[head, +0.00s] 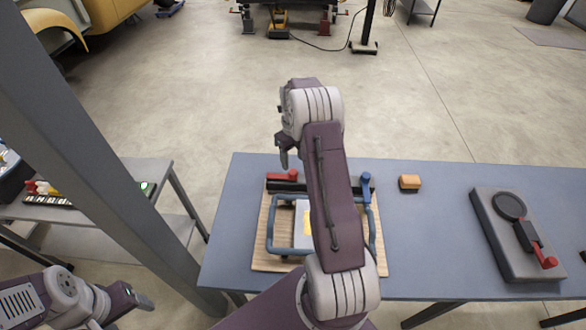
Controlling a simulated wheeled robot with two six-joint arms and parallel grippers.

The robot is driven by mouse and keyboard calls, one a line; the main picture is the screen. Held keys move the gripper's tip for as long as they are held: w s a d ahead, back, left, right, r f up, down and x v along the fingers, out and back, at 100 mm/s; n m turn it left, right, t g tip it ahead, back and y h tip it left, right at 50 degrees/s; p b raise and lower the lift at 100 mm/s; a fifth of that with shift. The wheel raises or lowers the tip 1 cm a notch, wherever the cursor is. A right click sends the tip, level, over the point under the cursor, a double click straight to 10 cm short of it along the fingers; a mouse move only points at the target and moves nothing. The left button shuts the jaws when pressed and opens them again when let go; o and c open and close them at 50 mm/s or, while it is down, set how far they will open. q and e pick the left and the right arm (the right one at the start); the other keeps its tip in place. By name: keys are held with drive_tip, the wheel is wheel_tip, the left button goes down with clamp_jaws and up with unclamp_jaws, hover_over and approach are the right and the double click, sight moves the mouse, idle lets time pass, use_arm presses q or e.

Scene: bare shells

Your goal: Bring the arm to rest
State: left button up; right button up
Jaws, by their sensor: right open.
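My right arm (332,190) rises from the bottom centre and stretches out over the blue-grey table (435,230). My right gripper (284,152) hangs at its far end, above the table's back edge, and is seen partly from behind. It is open, and I see nothing held in it. My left arm lies low at the bottom left, with my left gripper (143,302) beside the table's left end. It is small and partly hidden, so its jaws cannot be made out.
Under my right arm, a wooden board (262,258) carries a blue-handled frame (270,235) and a red-ended tool (282,176). An orange block (410,182) and a dark device with a red lever (490,205) sit to the right. A grey post (85,150) and side shelf (160,170) stand left.

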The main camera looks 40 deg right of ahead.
drive_tip(key=shift+r, duration=1.85)
